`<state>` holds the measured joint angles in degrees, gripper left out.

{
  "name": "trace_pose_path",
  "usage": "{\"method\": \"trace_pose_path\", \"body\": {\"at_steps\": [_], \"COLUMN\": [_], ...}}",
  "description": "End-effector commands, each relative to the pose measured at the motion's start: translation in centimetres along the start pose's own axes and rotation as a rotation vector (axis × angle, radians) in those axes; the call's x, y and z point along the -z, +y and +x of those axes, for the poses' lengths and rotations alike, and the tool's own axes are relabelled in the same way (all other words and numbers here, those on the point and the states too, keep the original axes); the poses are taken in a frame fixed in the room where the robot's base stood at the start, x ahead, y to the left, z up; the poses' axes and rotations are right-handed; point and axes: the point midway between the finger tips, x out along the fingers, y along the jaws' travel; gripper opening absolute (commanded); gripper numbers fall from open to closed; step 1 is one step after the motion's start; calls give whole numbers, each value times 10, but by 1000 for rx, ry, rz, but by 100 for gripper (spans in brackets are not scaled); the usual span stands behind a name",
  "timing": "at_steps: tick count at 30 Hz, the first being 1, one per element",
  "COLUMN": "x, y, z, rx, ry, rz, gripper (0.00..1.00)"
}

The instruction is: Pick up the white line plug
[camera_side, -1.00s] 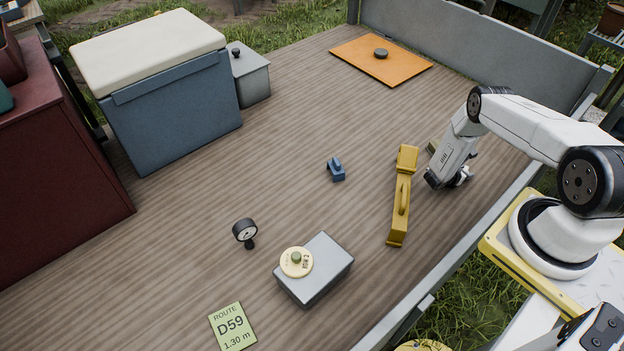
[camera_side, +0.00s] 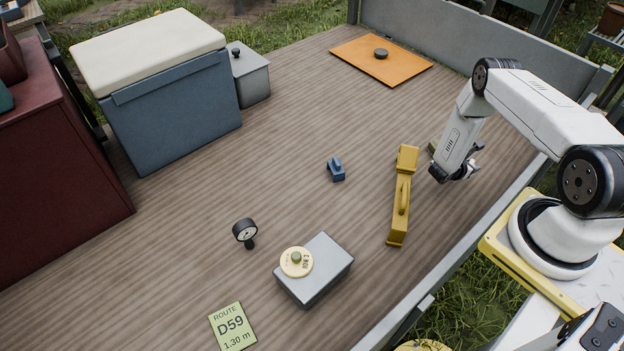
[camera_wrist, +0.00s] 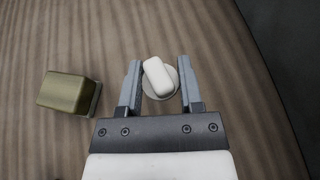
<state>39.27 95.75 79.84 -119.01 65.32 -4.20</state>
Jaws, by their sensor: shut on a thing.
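The white line plug (camera_wrist: 157,78) shows in the wrist view as a rounded white bar on a round grey disc. It sits between the two grey fingers of my gripper (camera_wrist: 159,80), which is shut on it. In the side view my gripper (camera_side: 457,175) is low over the right part of the deck, just right of the yellow tool. The plug cannot be made out clearly there, and its clearance from the deck is hard to judge.
An olive block (camera_wrist: 68,92) stands left of my gripper in the wrist view. A yellow tool (camera_side: 398,225), blue clip (camera_side: 337,174), gauge (camera_side: 245,231) and grey box (camera_side: 325,272) stand on the deck. A side rail (camera_side: 470,240) edges it.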

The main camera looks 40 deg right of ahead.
Motion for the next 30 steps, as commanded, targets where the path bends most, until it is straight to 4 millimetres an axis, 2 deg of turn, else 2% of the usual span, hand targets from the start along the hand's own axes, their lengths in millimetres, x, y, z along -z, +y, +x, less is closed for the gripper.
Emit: {"method": "trace_pose_path", "body": {"at_steps": [12,21,30], "x": [-32,-39,-44], "y": [-28,-64,-89], "z": [-38,-71,-95], "rx": [-1,0,0], "ry": [0,1,1], "rz": [0,-3,-1], "gripper": [0,0,0]}}
